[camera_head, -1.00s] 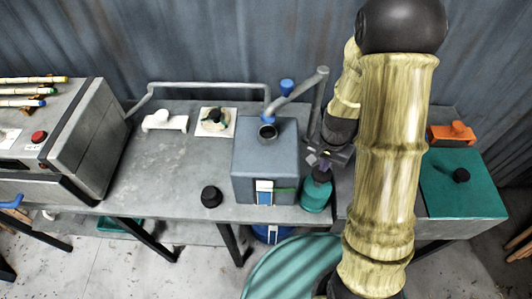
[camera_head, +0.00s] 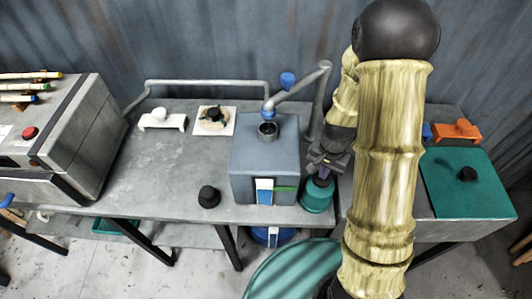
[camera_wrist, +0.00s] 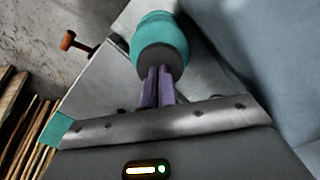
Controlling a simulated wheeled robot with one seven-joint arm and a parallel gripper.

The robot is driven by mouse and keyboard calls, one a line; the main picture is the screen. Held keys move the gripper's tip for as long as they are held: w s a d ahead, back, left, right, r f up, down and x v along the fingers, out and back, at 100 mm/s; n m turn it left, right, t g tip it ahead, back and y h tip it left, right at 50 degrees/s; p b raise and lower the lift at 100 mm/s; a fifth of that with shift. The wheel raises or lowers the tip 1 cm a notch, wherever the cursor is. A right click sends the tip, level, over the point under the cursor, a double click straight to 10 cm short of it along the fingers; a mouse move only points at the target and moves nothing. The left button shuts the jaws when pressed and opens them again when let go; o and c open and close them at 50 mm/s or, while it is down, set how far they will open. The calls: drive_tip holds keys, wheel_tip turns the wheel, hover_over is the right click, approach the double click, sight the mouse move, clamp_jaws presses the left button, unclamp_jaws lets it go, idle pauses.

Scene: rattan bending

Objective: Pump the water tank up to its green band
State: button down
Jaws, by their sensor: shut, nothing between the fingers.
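The water tank (camera_head: 258,160) is a blue-grey box on the bench. Its front has a small white-framed gauge with blue in it (camera_head: 264,191) and a green band (camera_head: 286,189) beside it; the exact level is too small to read. The teal hand pump (camera_head: 317,198) stands just right of the tank and shows in the wrist view (camera_wrist: 158,35). My gripper (camera_head: 321,181) is shut and empty, pointing down over the pump. In the wrist view its purple fingers (camera_wrist: 157,78) meet the pump's black top (camera_wrist: 162,60), apparently touching it.
A black knob (camera_head: 209,196) stands left of the tank. A grey pipe (camera_head: 300,88) with a blue valve (camera_head: 288,79) rises behind it.

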drive_tip(key=shift+f, duration=0.45)
drive_tip(key=shift+r+p, duration=2.55)
drive_tip(key=shift+r, duration=0.7)
wheel_tip(320, 180, up, 6)
drive_tip(key=p, duration=0.5)
drive_tip(key=shift+s+b, duration=0.1)
drive_tip(key=shift+b, duration=0.25)
drive_tip(key=s+r+n+t+b, duration=0.2)
drive_tip(key=s+n+b, duration=0.4)
drive_tip(key=b, duration=0.4)
drive_tip(key=shift+s+t, duration=0.3)
drive_tip(key=shift+s, duration=0.5)
